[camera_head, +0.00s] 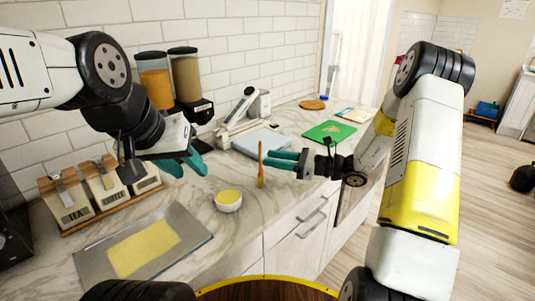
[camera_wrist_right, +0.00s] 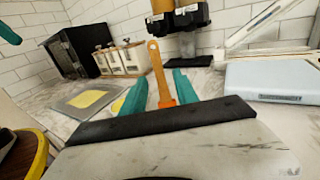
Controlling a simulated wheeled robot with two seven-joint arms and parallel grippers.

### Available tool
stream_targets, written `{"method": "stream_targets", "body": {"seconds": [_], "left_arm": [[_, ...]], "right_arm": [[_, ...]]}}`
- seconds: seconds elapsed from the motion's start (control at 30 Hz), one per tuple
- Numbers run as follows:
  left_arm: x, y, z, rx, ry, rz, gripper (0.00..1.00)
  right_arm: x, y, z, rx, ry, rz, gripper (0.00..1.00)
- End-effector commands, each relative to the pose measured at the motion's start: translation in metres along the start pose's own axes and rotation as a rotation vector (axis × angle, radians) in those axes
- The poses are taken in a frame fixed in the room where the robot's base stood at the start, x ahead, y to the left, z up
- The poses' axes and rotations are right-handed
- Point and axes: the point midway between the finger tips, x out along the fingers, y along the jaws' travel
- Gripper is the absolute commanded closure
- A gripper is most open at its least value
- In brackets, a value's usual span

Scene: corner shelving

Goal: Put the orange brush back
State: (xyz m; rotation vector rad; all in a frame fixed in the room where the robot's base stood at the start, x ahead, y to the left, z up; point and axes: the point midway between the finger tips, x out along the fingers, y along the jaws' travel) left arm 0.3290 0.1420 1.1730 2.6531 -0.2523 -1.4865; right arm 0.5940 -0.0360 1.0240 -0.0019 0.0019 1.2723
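The orange brush (camera_head: 260,165) is upright over the counter, beside a white bowl (camera_head: 228,203) with yellow contents. My right gripper (camera_head: 267,161) comes in from the right with its teal fingertips at the brush. In the right wrist view the brush (camera_wrist_right: 159,72) shows between the two spread fingers (camera_wrist_right: 159,82), with a visible gap beside it. I cannot tell whether the brush's lower end touches the counter. My left gripper (camera_head: 191,173) is open and empty above the counter, left of the bowl.
A grey tray (camera_head: 190,245) with a yellow sheet lies at the front left. Labelled canisters (camera_head: 69,205) stand on a wooden base behind it. Dispensers (camera_head: 187,75), a pale blue board (camera_head: 262,142) and a green board (camera_head: 330,132) are further back.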

Motion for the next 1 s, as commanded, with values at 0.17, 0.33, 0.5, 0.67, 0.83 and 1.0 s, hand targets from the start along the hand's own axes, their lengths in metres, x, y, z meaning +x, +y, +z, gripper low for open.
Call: {"method": "stream_targets", "body": {"seconds": [0.17,0.33,0.5,0.67,0.83,1.0], "left_arm": [[0.000,0.000,0.000,0.000,0.000,0.000,0.64],[0.000,0.000,0.000,0.000,0.000,0.000,0.64],[0.000,0.000,0.000,0.000,0.000,0.000,0.64],[0.000,0.000,0.000,0.000,0.000,0.000,0.64],[0.000,0.000,0.000,0.000,0.000,0.000,0.64],[0.000,0.000,0.000,0.000,0.000,0.000,0.64]], "right_arm": [[-0.041,-0.001,0.000,0.000,0.001,-0.005,0.64],[-0.075,0.000,0.000,0.001,0.001,-0.004,0.64],[-0.094,0.000,0.000,0.000,0.000,-0.001,0.64],[-0.096,0.009,0.009,-0.037,0.030,0.035,0.64],[-0.080,0.052,0.038,-0.215,0.176,0.189,0.64],[-0.077,0.109,0.063,-0.483,0.373,0.386,0.64]]}}
